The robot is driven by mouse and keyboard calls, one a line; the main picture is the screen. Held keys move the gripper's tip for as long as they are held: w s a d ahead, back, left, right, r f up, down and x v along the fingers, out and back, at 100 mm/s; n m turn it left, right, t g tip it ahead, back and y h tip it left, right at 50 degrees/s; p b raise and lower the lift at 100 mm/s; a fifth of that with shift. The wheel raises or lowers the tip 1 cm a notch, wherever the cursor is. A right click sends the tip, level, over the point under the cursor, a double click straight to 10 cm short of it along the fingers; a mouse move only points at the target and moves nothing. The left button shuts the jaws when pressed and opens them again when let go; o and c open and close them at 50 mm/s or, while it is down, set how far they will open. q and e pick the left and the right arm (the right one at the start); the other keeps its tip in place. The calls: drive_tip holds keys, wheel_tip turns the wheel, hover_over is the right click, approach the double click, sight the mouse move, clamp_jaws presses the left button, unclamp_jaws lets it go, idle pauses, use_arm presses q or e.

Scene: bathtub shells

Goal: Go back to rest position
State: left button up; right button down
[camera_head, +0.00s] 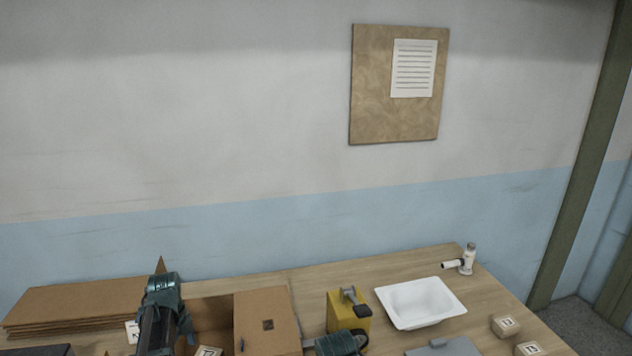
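Part of my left arm (160,315), with a dark teal joint and a black link, rises at the lower left in front of an open cardboard box (268,322).
A wooden table (310,278) stands against the wall. On it are flat cardboard sheets (75,305), a white basin (420,302), a white pipe fitting (462,261), small labelled blocks (506,326) and a grey plate (445,346). A notice board (370,110) hangs above.

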use_arm(q)
drive_tip(key=s+d+f+n+b, duration=0.4)
drive_tip(key=s+d+n, duration=0.1)
drive_tip(key=d, duration=0.4)
drive_tip(key=s+d+f+n+b, duration=0.4)
drive_tip(key=s+d+n, duration=0.1)
drive_tip(key=d, duration=0.5)
drive_tip(key=s+d+f+n+y+b, duration=0.1)
drive_tip(key=s+d+f+n+b, duration=0.3)
drive_tip(key=d, duration=0.6)
drive_tip(key=shift+s+f+n, duration=0.25)
drive_tip(key=shift+s+n, duration=0.55)
drive_tip(key=shift+s, duration=0.3)
